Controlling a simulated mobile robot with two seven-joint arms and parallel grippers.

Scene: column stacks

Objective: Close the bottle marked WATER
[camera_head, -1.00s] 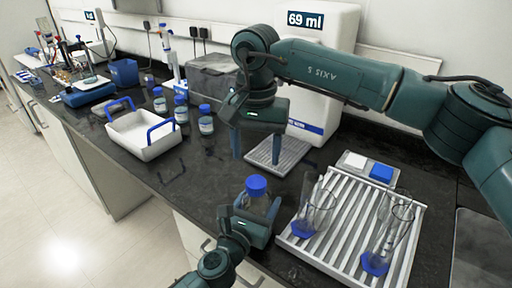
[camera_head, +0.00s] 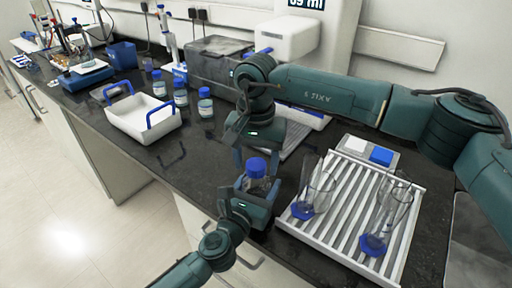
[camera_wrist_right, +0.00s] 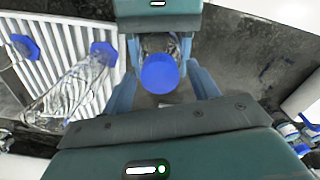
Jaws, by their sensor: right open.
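A small clear bottle (camera_head: 262,184) with a blue cap (camera_head: 256,167) on top is near the front edge of the bench. No WATER marking on it is readable. My left gripper (camera_head: 254,194) is shut on the bottle's body from the front. My right gripper (camera_head: 257,158) is open and points down over the bottle, its fingers on either side of the cap. In the right wrist view the cap (camera_wrist_right: 160,73) lies between the right fingers, with gaps on both sides. Whether the cap is fully seated cannot be told.
A slatted rack (camera_head: 345,210) with glass cylinders stands close on the right. A white tray (camera_head: 140,120) with blue handles and several blue-capped bottles (camera_head: 205,103) stand to the left. A balance (camera_head: 290,40) stands behind. Bare bench lies left of the held bottle.

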